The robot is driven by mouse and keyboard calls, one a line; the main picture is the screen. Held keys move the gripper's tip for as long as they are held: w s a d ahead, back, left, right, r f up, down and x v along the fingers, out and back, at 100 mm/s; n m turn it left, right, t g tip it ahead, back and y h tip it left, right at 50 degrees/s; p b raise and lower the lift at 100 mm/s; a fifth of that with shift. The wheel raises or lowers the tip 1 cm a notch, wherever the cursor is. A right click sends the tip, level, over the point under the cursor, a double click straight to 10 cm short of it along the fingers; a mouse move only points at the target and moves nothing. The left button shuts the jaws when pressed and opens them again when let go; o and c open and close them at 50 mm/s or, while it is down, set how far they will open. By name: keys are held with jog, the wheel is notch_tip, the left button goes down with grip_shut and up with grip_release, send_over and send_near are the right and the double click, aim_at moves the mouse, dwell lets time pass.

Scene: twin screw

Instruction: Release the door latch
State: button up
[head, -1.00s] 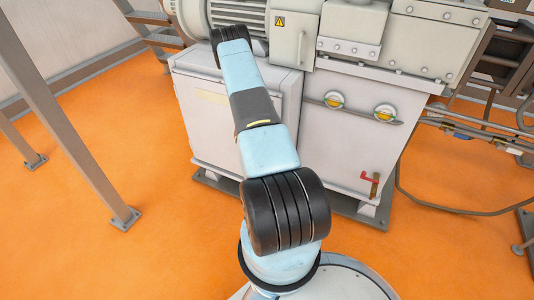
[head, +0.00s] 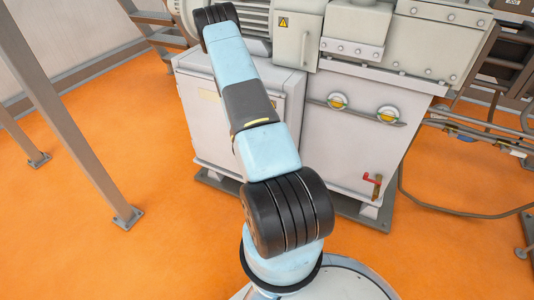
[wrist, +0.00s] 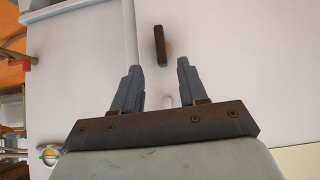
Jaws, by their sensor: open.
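The latch (wrist: 160,45) is a short dark bar on the pale cabinet door (wrist: 230,45) in the wrist view. My gripper (wrist: 159,66) is open and empty, its two fingers pointing towards the latch. The bar lies just beyond the fingertips, roughly centred on the gap, and no contact shows. I cannot tell the depth between them. In the head view the cabinet door (head: 190,128) is partly covered by my arm, which hides my gripper and the latch.
Two round yellow-and-white gauges (head: 337,101) (head: 388,114) sit on the machine's right panel. A red lever (head: 377,180) is low on that side. A steel post (head: 75,125) stands left of my arm. The orange floor (head: 170,235) is clear between them.

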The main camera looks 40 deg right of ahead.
jog(key=v, duration=0.4)
jog(key=shift+s+a+r, duration=0.1)
jog(key=shift+a+r, duration=0.15)
dwell(0.3)
jog(key=w+a+r+n+t+y, duration=0.15)
jog(key=w+a+r, duration=0.3)
jog(key=r, duration=0.45)
jog(key=w+a+r+n+t+y, duration=0.15)
jog(key=w+a+r, duration=0.3)
jog(key=r, duration=0.45)
jog(key=s+a+r+n+y, duration=0.1)
jog(key=a+r+y, duration=0.1)
jog(key=a+r, duration=0.45)
jog(key=s+a+r+n+y, duration=0.15)
jog(key=a+r, duration=0.25)
jog(key=r, duration=0.6)
jog(key=s+a+r+n+y, duration=0.1)
jog(key=s+a+r+n, duration=0.1)
jog(key=s+a+r, duration=0.35)
jog(key=s+a+r+n+y, duration=0.1)
jog(key=s+a+r+n, duration=0.2)
jog(key=s+r, duration=0.45)
jog(key=s+a+r+n, duration=0.1)
jog(key=s+r, duration=0.3)
jog(key=s, duration=0.4)
jog(key=s+a+r+n, duration=0.2)
jog(key=s+r, duration=0.2)
jog(key=s, duration=0.3)
jog(key=shift+s+a+g, duration=0.3)
jog(key=shift+s+g, duration=0.1)
